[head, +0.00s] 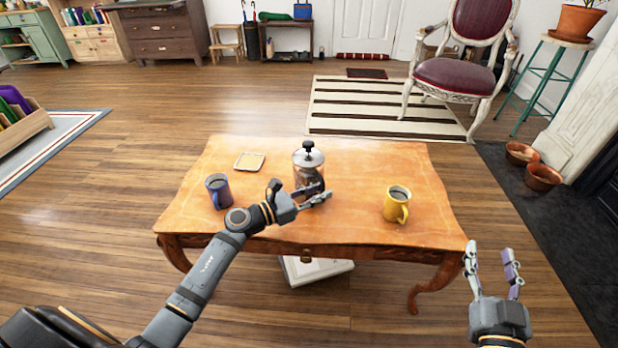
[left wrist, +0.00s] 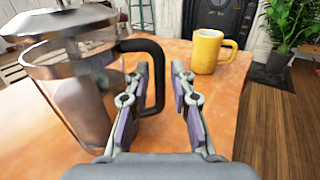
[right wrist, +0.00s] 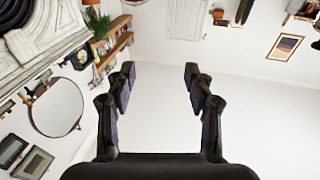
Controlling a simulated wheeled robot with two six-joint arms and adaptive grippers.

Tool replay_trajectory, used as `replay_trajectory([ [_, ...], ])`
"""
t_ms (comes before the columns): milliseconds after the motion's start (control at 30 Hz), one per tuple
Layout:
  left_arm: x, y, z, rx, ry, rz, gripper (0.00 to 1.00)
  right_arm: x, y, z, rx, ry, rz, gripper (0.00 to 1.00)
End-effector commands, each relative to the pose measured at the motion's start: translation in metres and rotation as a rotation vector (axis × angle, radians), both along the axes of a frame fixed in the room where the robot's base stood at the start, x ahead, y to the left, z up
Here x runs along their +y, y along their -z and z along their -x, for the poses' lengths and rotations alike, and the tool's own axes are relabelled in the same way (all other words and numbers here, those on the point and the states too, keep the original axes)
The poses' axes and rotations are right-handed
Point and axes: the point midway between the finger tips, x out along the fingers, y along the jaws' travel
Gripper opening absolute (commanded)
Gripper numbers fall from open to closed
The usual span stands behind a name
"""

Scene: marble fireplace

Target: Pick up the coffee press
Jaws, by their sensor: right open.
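The coffee press (head: 308,160), glass with a metal lid and black knob, stands upright on the wooden table (head: 370,165). In the left wrist view, its glass body (left wrist: 85,85) fills the left side and its black handle (left wrist: 158,75) points right. My left gripper (head: 322,192) is in front of the press, low over the table. In the left wrist view its fingers (left wrist: 160,72) are apart, with the handle's upright part in line with the gap. I cannot tell whether they touch it. My right gripper (head: 491,255) is open and empty, right of the table.
A yellow mug (head: 396,204) stands right of the press, and a blue mug (head: 217,191) stands to its left. A white object (head: 315,269) is on the floor under the table.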

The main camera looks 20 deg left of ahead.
Motion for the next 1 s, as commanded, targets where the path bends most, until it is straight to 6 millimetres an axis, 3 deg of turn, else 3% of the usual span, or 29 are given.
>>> replay_trajectory([
  [100,-0.0082,0.0004,-0.0095,-0.001,0.0,0.001,0.24,0.0,-0.0102,0.0,-0.043,0.0,0.0,0.53],
  [333,-0.0092,0.0007,-0.0104,0.002,0.0,-0.001,0.24,-0.0001,-0.0122,0.0001,-0.049,0.001,0.001,0.53],
  [500,-0.0091,0.0007,-0.0103,0.001,0.0,-0.001,0.01,-0.0001,-0.012,0.0001,-0.049,0.001,0.0,0.53],
  [1000,-0.0093,-0.0021,-0.0106,-0.005,0.001,-0.001,0.0,-0.0001,-0.0123,0.0001,-0.048,0.002,0.0,0.53],
])
